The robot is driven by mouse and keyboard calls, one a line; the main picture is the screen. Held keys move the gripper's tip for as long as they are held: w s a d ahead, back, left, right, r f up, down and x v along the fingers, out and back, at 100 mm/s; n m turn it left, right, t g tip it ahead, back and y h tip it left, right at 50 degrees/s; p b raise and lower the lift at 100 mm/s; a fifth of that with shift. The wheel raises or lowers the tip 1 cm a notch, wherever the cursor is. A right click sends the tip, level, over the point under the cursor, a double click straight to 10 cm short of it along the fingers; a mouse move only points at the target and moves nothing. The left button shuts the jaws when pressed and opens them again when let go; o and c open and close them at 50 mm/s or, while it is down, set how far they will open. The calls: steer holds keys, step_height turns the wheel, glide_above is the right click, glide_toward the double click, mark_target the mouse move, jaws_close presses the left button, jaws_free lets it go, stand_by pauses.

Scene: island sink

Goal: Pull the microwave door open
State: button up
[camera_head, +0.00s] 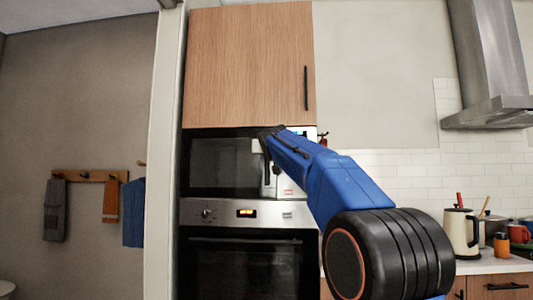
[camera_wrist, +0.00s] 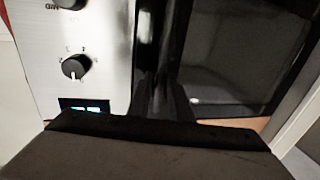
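The microwave (camera_head: 217,166) is built into the tall cabinet, above the oven. Its dark glass door looks shut. My gripper (camera_head: 268,137) is at the right side of the door front, near the control panel. In the wrist view, the door glass (camera_wrist: 235,55) is on the right and the silver control panel (camera_wrist: 103,55) with its knobs is on the left. A black upright handle (camera_wrist: 165,40) runs between them, straight ahead of my gripper. The dark gripper body fills the bottom of that view. The fingertips blend into the dark handle, so their grip is unclear.
The oven (camera_head: 247,265) is below the microwave, and a wooden cabinet door (camera_head: 245,65) with a black handle is above. A pale wall edge (camera_head: 162,150) stands at the left. A kettle (camera_head: 461,232) and jars stand on the counter at the right.

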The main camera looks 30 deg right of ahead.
steer(key=shift+w+d, duration=0.25)
steer(key=shift+w, duration=0.4)
jaws_close()
steer(key=shift+s, duration=0.1)
